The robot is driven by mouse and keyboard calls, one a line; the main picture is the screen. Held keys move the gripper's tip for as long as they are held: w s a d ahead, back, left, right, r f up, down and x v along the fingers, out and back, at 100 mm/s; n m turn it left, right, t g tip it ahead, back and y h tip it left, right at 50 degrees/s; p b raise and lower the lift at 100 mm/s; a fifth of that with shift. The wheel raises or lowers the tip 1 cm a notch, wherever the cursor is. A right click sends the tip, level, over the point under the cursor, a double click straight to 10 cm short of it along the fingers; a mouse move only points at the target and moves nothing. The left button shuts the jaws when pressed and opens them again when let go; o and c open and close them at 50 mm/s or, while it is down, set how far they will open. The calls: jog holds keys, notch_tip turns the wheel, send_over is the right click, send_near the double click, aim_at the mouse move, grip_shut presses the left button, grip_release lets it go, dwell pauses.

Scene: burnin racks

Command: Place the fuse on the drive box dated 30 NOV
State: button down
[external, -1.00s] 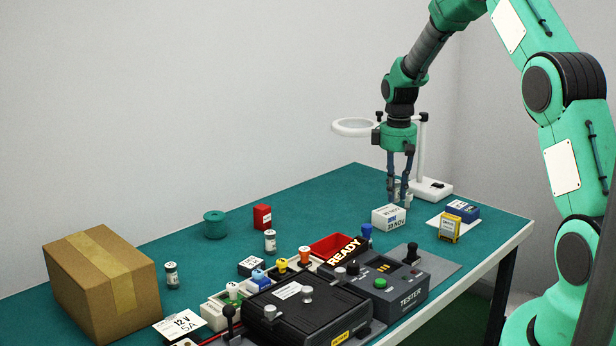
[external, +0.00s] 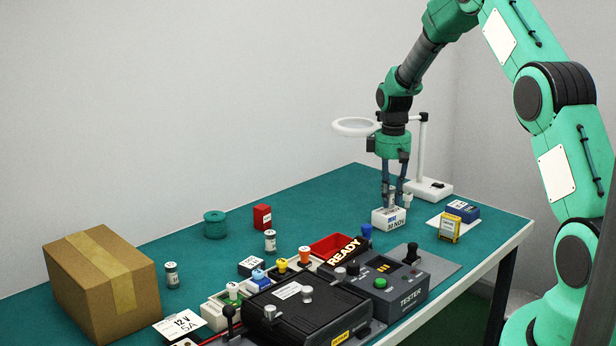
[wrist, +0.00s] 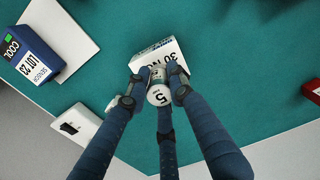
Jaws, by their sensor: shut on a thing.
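My gripper (external: 392,195) is shut on a small white-topped fuse (wrist: 159,96) marked "5", with several blue fingers around it. The fuse is upright at the white drive box (external: 389,219), whose label reads a NOV date in the external view. In the wrist view the box (wrist: 166,48) reads "30 NO", the rest hidden by the fuse and fingers. The fuse is over the box's top; I cannot tell whether it touches it. The fuse also shows between the fingers in the external view (external: 391,197).
The magnifier stand's base (external: 432,189) is behind. The black tester (external: 390,290) and a red tray (external: 330,245) are in front. Free table lies to the left.

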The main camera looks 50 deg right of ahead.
jog(key=shift+f, duration=0.35)
jog(key=shift+f, duration=0.15)
jog(key=c, duration=1.5)
grip_release()
notch_tip(320, 180, up, 12)
jog(key=shift+r+p, duration=0.15)
jog(key=shift+p, duration=0.5)
